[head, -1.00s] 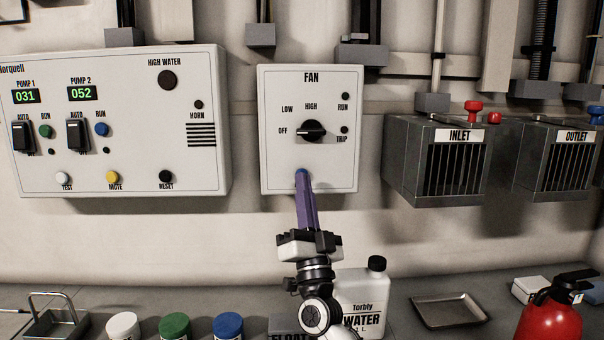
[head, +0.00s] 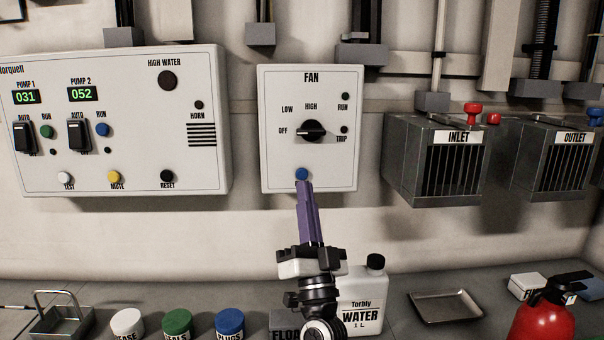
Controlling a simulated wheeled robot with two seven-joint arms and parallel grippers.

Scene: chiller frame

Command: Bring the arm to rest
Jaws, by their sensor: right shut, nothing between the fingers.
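My right gripper (head: 304,186) has long purple fingers, shut with nothing between them. It points up at the wall, its tips just below the blue button (head: 302,174) on the fan panel (head: 275,115). The whole button shows, and the tips look apart from it. The fan knob (head: 312,131) sits above, its pointer towards OFF. My left gripper is not in view.
A white water jug (head: 362,300) stands right beside my right wrist. Lidded tubs, including a blue one (head: 230,322), stand to the left. A metal tray (head: 446,308) and a red extinguisher (head: 543,318) are to the right. The pump panel (head: 215,100) hangs left.

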